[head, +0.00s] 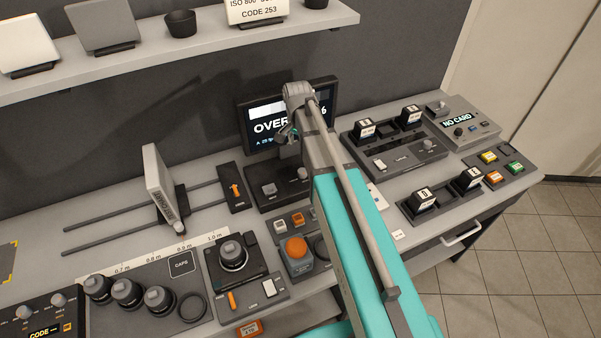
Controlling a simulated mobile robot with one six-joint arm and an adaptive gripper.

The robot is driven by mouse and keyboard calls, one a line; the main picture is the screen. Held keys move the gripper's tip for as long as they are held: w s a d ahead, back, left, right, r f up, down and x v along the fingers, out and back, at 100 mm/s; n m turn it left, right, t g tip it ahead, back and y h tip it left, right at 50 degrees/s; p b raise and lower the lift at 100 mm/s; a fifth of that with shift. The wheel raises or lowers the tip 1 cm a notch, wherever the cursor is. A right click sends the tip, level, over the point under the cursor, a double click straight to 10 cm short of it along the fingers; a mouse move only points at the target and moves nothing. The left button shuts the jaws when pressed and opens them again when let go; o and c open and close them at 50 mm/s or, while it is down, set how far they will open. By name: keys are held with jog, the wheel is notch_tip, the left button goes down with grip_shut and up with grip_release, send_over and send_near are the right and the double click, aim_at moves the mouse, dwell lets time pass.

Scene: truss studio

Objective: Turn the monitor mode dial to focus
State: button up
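The monitor (262,141) stands at the back middle of the bench. Its lit screen reads "OVER" and a "%" sign, with the middle hidden by my arm. Its dark base (283,199) carries a left grey knob (269,188) and a right grey knob (303,173). I cannot read their labels, so which one is the mode dial is unclear. My gripper (287,134) is in front of the screen, above the base and apart from the knobs. It is small and partly hidden by my arm, so its fingers are not clear.
An orange-switch panel (236,188) and a sliding rail with an upright card (158,183) stand left of the monitor. A camera body (233,256) and orange button box (297,252) are in front. Card-reader consoles (395,150) stand right. A shelf (180,50) runs above.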

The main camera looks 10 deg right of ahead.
aim_at(302, 171)
jog(key=shift+s+d+f+b, duration=0.15)
jog(key=shift+f+b, duration=2.8)
jog(key=shift+f, duration=0.15)
jog(key=shift+s+d+f+b, duration=0.1)
jog(key=shift+f+b, duration=2.85)
jog(key=shift+f, duration=0.1)
